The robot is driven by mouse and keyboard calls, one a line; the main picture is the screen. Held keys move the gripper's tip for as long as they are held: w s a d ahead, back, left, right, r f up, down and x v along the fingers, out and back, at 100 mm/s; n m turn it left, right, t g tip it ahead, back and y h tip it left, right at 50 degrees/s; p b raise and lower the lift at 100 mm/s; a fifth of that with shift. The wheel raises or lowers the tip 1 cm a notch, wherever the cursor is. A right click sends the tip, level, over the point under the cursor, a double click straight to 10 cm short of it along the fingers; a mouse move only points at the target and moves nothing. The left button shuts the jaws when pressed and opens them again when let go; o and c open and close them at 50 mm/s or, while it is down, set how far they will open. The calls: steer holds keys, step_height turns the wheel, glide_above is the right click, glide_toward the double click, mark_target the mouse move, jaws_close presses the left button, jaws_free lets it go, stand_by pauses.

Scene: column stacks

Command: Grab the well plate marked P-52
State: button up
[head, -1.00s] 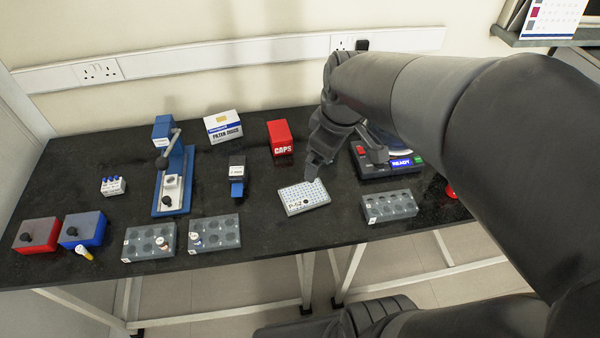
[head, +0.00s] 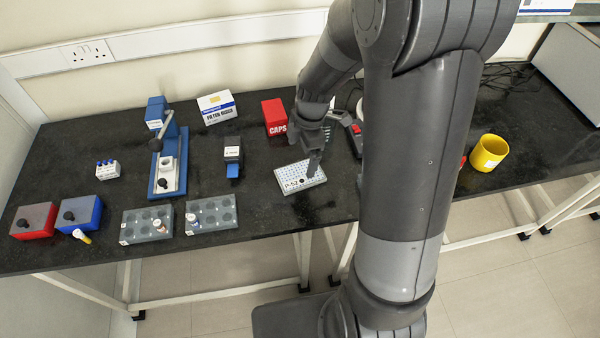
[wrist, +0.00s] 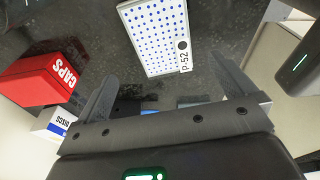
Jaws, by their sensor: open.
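The well plate marked P-52 (head: 297,180) is a white plate with rows of blue wells and a black dot near its label. It lies flat on the dark bench. In the wrist view the plate (wrist: 158,36) shows beyond the fingertips, with its P-52 label facing sideways. My gripper (head: 322,150) is just above and behind the plate's right side in the head view. In the wrist view my gripper (wrist: 176,92) has its two fingers wide apart with nothing between them. I cannot tell the exact gap between the fingers and the plate.
A red CAPS box (head: 274,117) stands behind the plate. A blue-black device (head: 233,158) is to its left, and a grey tube rack (head: 212,214) is at front left. A yellow mug (head: 489,152) stands at right. My arm hides the bench right of the plate.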

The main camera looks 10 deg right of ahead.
mark_target(300, 172)
steer(key=shift+s+a+f, duration=0.1)
steer(key=shift+s+f, duration=0.05)
steer(key=shift+f, duration=1.55)
steer(key=shift+s+a+f, duration=0.1)
steer(key=shift+f, duration=1.6)
steer(key=shift+c, duration=0.4)
steer(key=c, duration=1)
